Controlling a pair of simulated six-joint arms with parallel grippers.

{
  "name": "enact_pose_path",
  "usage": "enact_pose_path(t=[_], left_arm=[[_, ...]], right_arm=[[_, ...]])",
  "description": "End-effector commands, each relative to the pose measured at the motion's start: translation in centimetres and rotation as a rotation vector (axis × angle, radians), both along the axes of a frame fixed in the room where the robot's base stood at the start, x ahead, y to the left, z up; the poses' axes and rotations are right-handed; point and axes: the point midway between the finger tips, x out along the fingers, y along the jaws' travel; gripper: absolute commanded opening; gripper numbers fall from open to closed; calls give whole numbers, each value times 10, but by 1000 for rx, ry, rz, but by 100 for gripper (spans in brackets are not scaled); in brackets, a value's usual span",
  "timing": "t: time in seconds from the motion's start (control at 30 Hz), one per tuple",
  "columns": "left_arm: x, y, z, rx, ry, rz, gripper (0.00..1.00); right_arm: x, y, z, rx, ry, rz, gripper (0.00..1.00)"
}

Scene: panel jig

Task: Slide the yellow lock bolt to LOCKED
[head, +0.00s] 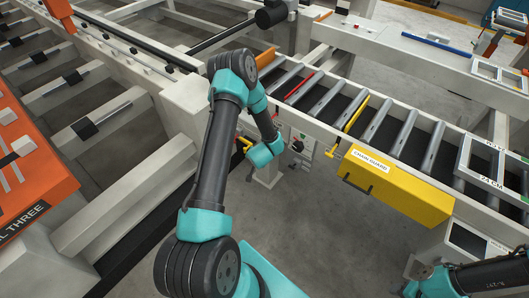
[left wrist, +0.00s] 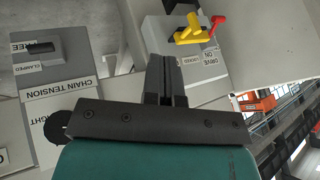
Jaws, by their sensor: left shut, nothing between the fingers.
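The yellow lock bolt (left wrist: 192,31) shows near the top of the left wrist view, on a grey housing with a dark slot behind it and a red lever tip close beside it. In the head view a yellow part (head: 243,144), which looks like the bolt, shows partly behind my left arm. My left gripper (left wrist: 166,62) is shut and empty, its fingertips just below the bolt in the wrist picture; I cannot tell whether they touch the housing. My left gripper is hidden behind its wrist in the head view.
The roller conveyor (head: 366,117) and yellow CHAIN GUARD box (head: 400,190) lie to the right. Open floor (head: 310,235) is in front.

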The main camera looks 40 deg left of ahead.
Motion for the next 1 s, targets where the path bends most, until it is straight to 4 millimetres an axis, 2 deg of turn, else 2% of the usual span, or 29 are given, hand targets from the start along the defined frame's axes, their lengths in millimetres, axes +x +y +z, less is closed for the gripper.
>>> enact_pose_path(t=[0.13, 0.63, 0.77, 1.0], left_arm=[[-1, 15, -1, 42, 16, 17, 0], [1, 19, -6, 44, 18, 16, 0], [6, 25, -16, 43, 18, 16, 0], [18, 44, -47, 43, 18, 17, 0]], right_arm=[[0, 0, 0, 0, 0, 1, 43], [0, 0, 0, 0, 0, 1, 43], [0, 0, 0, 0, 0, 0, 43], [0, 0, 0, 0, 0, 0, 43]])
